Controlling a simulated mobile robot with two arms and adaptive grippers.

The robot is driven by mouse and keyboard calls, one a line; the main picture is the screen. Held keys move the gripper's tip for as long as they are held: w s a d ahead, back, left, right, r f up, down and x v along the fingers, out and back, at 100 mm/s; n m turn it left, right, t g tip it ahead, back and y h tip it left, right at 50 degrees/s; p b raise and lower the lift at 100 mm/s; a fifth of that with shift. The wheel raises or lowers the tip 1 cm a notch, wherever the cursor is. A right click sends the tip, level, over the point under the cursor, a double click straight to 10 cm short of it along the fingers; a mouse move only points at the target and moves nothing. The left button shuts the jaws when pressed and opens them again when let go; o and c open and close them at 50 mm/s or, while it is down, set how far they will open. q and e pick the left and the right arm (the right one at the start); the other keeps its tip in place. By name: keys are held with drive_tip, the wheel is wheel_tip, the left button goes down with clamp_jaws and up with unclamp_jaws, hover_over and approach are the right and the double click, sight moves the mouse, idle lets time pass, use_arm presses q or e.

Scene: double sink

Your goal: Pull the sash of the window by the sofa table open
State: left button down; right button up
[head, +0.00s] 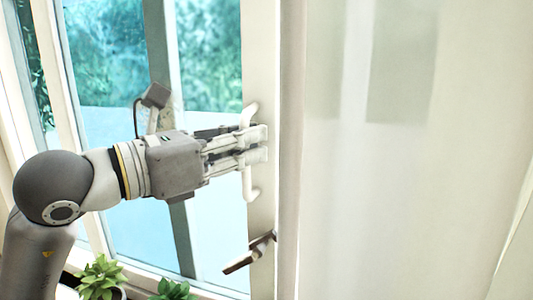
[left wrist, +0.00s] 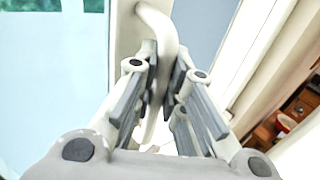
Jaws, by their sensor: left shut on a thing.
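The window sash has a pale vertical frame (head: 262,60), with a white bar handle (head: 249,190) on it in the head view. My left gripper (head: 258,146) comes in from the left and is shut around the middle of this handle. The handle's curved ends show above and below the fingers. In the left wrist view the white handle (left wrist: 160,28) runs between the two fingers of the left gripper (left wrist: 164,78). Its middle part is partly hidden by the fingers. My right gripper is in neither view. The sofa table is not recognisable in these views.
A brownish lever (head: 249,253) sticks out lower on the frame. Green potted plants (head: 100,278) stand at the bottom left, below the glass. A pale, smooth surface (head: 400,190) fills the right side of the head view. Wooden furniture (left wrist: 298,105) shows at the right in the wrist view.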

use_arm(q)
drive_tip(key=w+a+b, duration=0.1)
drive_tip(key=w+a, duration=0.1)
drive_tip(key=a, duration=0.5)
drive_tip(key=shift+b, duration=0.3)
drive_tip(key=shift+w, duration=0.1)
drive_tip(key=c, duration=1.5)
unclamp_jaws()
drive_tip(key=shift+d, duration=0.2)
drive_tip(key=v, duration=1.2)
